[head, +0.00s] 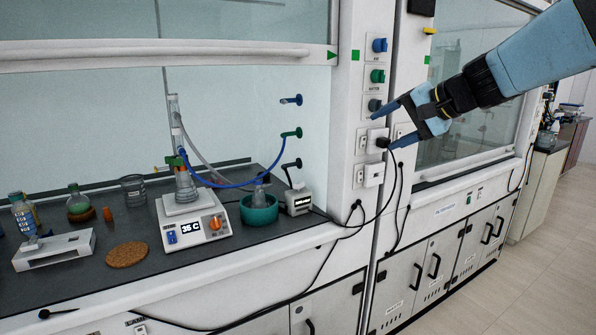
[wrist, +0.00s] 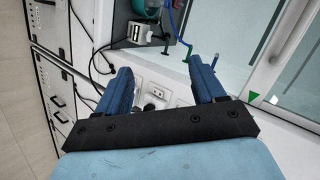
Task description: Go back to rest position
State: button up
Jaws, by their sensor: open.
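My gripper (head: 379,129) is open in front of the post between the two fumehoods. It comes in from the upper right in the head view. A black plug (head: 383,142) with a cord sits at the wall socket, close to the lower finger; I cannot tell whether they touch. In the wrist view my gripper (wrist: 160,68) shows two blue fingers spread apart with nothing held between them. White sockets (wrist: 154,94) and a dark plug (wrist: 149,107) lie beyond and between the fingers.
The left hood bench holds a hotplate (head: 195,228) reading 35 C with glassware and tubing, a green bowl (head: 259,213) and a cork ring (head: 127,255). Coloured valve knobs (head: 378,76) are on the post. Cords hang below the sockets. The floor (head: 540,255) at right is clear.

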jog(key=s+f+n+g+h, duration=0.2)
jog(key=s+f, duration=0.5)
jog(key=s, duration=0.5)
jog(key=shift+s+a+f+n+g+h, duration=0.3)
jog(key=shift+s+n+h, duration=0.05)
jog(key=shift+n+h, duration=0.5)
jog(key=s+d+f+h, duration=0.1)
jog(key=s, duration=0.1)
jog(key=s+d+f+n+h, duration=0.1)
jog(key=s+f+h, duration=0.1)
jog(key=s, duration=0.1)
jog(key=s+d+f+n+h, duration=0.1)
jog(key=s+d, duration=0.1)
jog(key=shift+s+f, duration=0.3)
jog(key=shift+f, duration=0.1)
jog(key=shift+c, duration=0.2)
